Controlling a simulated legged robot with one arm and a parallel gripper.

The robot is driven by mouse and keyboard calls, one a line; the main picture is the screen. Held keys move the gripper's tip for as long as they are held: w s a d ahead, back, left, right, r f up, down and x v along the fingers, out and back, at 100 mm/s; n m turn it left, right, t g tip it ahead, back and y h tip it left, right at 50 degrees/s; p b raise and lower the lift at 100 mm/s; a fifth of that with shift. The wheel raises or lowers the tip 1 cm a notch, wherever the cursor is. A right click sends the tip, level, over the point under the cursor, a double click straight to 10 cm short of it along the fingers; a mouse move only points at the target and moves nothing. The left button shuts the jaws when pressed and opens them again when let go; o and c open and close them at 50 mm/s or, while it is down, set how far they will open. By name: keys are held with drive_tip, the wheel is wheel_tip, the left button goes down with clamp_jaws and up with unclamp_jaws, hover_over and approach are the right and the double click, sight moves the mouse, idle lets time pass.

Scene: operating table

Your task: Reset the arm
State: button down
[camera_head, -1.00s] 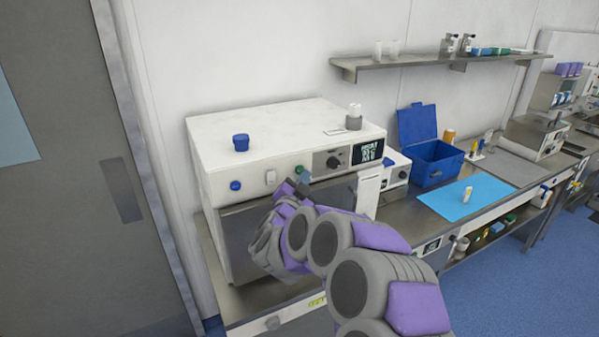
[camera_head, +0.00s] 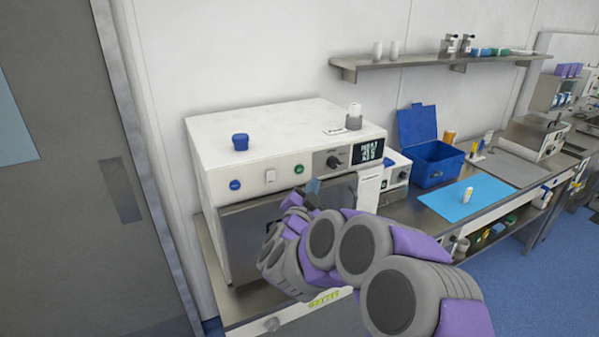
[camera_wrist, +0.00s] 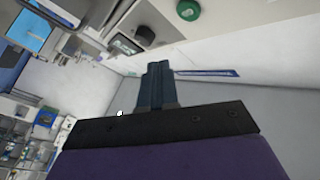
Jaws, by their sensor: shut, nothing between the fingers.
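My gripper (camera_head: 313,186) is in front of the white machine (camera_head: 225,182), at the upper part of its closed front door (camera_head: 245,235). In the wrist view my gripper's dark fingers (camera_wrist: 160,70) are together with nothing between them. Beyond them are the machine's pale front panel and a green button (camera_wrist: 187,10). The same green button (camera_head: 299,169) shows in the head view just above my gripper. My purple and grey arm covers the right part of the door. Whether the fingers touch the machine I cannot tell.
A blue-capped item (camera_head: 240,142) and a small vial in a grey holder (camera_head: 353,118) stand on the machine. A wall shelf (camera_head: 430,61) hangs above.

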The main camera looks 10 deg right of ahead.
idle(0.5)
drive_tip(key=s+a+n+g+y, duration=0.2)
drive_tip(key=s+a+n+y, duration=0.2)
drive_tip(key=a+n+y, duration=0.45)
drive_tip(key=s+a+f+n+g+y, duration=0.1)
drive_tip(key=s+a+f+g+y, duration=0.15)
drive_tip(key=s, duration=0.25)
drive_tip(key=s+a+f+n+g+y, duration=0.2)
drive_tip(key=s+g, duration=0.1)
drive_tip(key=s, duration=0.3)
drive_tip(key=s+d+f+g+h, duration=0.1)
drive_tip(key=s+d+g, duration=0.3)
drive_tip(key=s, duration=0.7)
drive_tip(key=s+d+f+n+g+h+b, duration=0.1)
drive_tip(key=s+d+f+g, duration=0.2)
drive_tip(key=s, duration=0.9)
drive_tip(key=s+d+f+g+h, duration=0.2)
drive_tip(key=s+d, duration=0.4)
drive_tip(key=s, duration=0.6)
drive_tip(key=f+g, duration=0.1)
drive_tip(key=g, duration=0.1)
drive_tip(key=shift+s+d+g, duration=0.15)
drive_tip(key=shift+g, duration=0.2)
